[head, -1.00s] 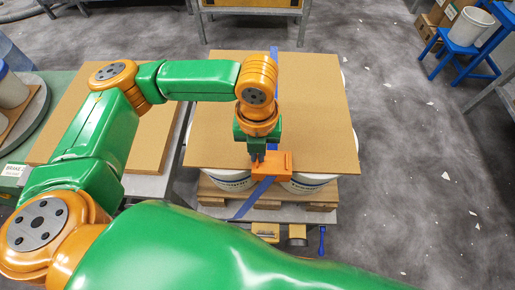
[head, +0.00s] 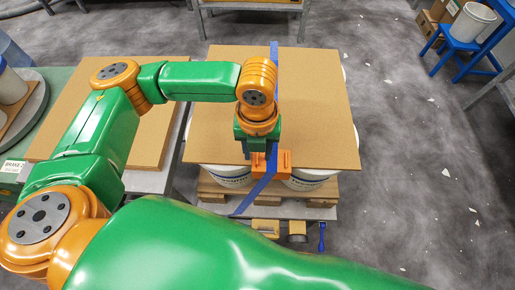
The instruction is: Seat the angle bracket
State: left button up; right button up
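The orange angle bracket (head: 284,161) sits at the front edge of a brown board (head: 315,110) that lies over white pails (head: 228,175). A blue strap (head: 259,188) runs across the board, passes in front of the bracket's middle and hangs down to the lower left. My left gripper (head: 258,152) points down at the front edge, right at the bracket's left part. Its fingertips are small and partly lost against the bracket, so I cannot tell whether they grip it. My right gripper is not in view.
The pails stand on a wooden pallet (head: 212,190) with a blue-handled part (head: 322,236) below. Another brown board stack (head: 150,145) lies to the left. A blue stool (head: 460,58) with a white bucket (head: 473,24) stands at the upper right. The floor on the right is mostly clear.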

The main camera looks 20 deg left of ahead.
pick_arm(q)
notch_tip(320, 180, up, 7)
jog(key=shift+r+p, duration=0.1)
jog(key=shift+p, duration=0.65)
